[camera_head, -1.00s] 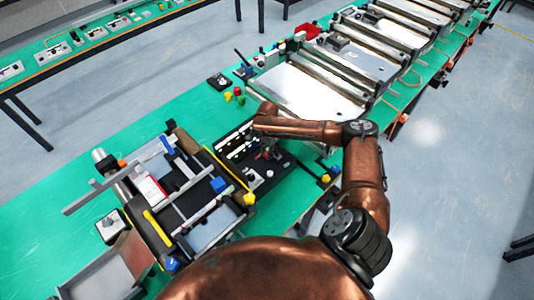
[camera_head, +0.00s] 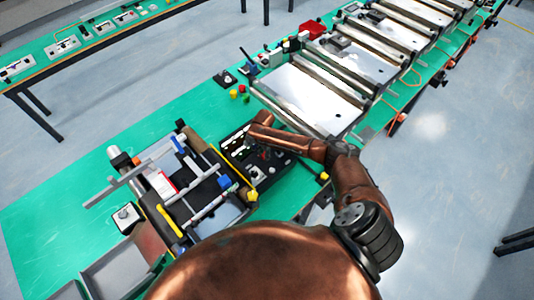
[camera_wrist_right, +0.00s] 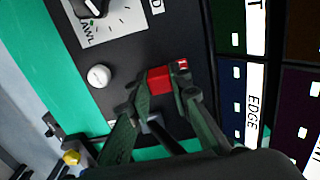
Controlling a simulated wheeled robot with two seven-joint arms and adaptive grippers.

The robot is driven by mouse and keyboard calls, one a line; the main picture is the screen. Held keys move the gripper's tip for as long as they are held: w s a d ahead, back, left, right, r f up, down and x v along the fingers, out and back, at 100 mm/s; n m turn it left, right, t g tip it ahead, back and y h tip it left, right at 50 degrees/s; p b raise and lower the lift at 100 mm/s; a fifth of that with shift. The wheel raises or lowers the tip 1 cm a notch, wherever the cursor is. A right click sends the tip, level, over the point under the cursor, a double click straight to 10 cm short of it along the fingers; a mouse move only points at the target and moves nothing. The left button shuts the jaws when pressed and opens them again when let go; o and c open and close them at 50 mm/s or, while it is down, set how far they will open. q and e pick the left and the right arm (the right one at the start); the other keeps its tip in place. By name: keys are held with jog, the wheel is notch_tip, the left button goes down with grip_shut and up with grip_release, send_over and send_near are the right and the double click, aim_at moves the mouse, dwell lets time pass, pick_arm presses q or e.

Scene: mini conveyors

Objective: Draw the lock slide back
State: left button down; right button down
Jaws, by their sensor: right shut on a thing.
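My right gripper (camera_head: 262,153) is over the black control panel (camera_head: 257,172) in the head view, mostly hidden by its own arm. In the right wrist view its fingers (camera_wrist_right: 161,90) are shut on a small red block (camera_wrist_right: 159,79) at the panel's face. I take this block to be the lock slide's handle; no label on it can be read. How far the slide stands along its track cannot be told. My left gripper is not in view.
A white round knob (camera_wrist_right: 98,76) and a dial (camera_wrist_right: 93,8) sit on the panel beside the gripper. Labelled dark strips, one reading EDGE (camera_wrist_right: 252,112), lie to the right. A roller fixture (camera_head: 165,208) stands left of the panel; conveyors (camera_head: 310,100) run beyond it.

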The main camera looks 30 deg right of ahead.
aim_at(263, 156)
jog(key=shift+w+a+r, duration=0.15)
jog(key=shift+w+a, duration=0.05)
jog(key=shift+a, duration=0.15)
jog(key=c, duration=1.8)
grip_release()
jog(key=shift+a, duration=0.1)
jog(key=shift+o, duration=0.2)
jog(key=shift+s+d, duration=0.2)
jog(key=shift+d, duration=0.05)
notch_tip(263, 156, up, 12)
